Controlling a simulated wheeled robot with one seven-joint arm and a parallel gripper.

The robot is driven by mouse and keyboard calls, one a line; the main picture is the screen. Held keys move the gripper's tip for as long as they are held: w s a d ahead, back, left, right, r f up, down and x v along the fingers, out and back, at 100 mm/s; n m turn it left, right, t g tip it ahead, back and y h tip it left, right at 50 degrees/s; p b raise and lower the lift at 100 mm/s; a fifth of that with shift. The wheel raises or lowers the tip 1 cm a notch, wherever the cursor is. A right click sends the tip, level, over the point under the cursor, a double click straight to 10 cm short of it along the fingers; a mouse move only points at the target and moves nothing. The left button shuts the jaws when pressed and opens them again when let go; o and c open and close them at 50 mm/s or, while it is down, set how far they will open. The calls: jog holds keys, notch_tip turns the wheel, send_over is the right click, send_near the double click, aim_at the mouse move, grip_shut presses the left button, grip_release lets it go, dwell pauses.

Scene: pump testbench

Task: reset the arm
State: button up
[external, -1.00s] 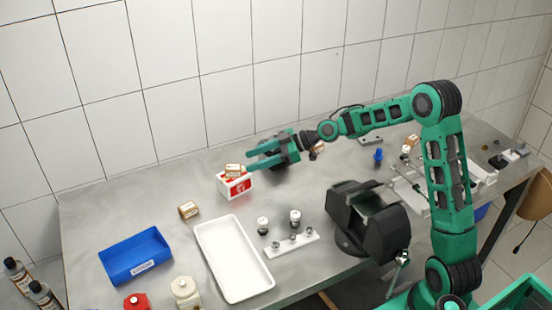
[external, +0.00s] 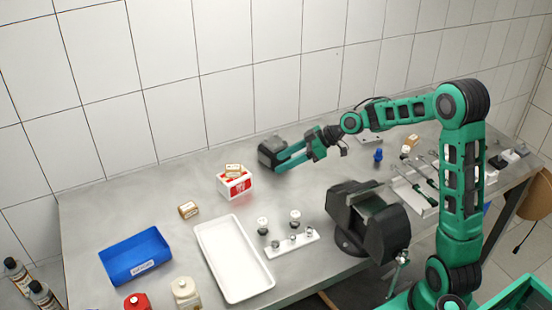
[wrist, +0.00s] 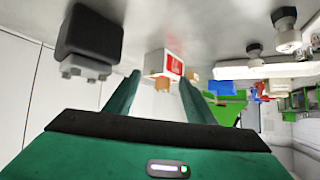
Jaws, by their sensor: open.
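My gripper (external: 281,160) is open and empty above the back middle of the metal table (external: 200,205). Its two green fingers also show in the wrist view (wrist: 160,77), with nothing between their tips. In the external view the fingers point left and overlap a dark block (external: 270,148) at the back; whether they touch cannot be told there. The wrist view shows the dark block (wrist: 90,32) off to one side of the fingers. A red-and-white box (external: 236,187) with a small tan carton (external: 234,169) on top stands left of my gripper, apart from it.
A black vise (external: 370,215) stands at the table's front. A white tray (external: 232,262), a blue bin (external: 133,256) and a small tan box (external: 188,210) are at the left. A white strip with fittings (external: 292,244) lies mid-table. A blue part (external: 378,155) stands right.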

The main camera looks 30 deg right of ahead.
jog(key=s+d+m+g+h, duration=0.1)
jog(key=s+d+m+h, duration=0.2)
jog(key=s+d, duration=0.6)
jog(key=s+d+f+m+g+h, duration=0.1)
jog(key=s+d+m+h, duration=0.2)
jog(key=s+d+m, duration=0.3)
jog(key=s+d+f+m+g+h, duration=0.1)
jog(key=s+d+m+h, duration=0.2)
jog(key=s+d, duration=1)
jog(key=shift+s+m, duration=0.9)
jog(key=shift+m, duration=0.2)
jog(key=s+d+f+m+g, duration=0.2)
jog(key=s+d+m, duration=0.1)
jog(key=s, duration=0.9)
jog(key=shift+d+f+m, duration=0.2)
jog(key=shift+d+m, duration=0.1)
jog(key=shift+w+f+h, duration=0.25)
jog(key=shift+w+h, duration=0.05)
jog(key=shift+w, duration=0.25)
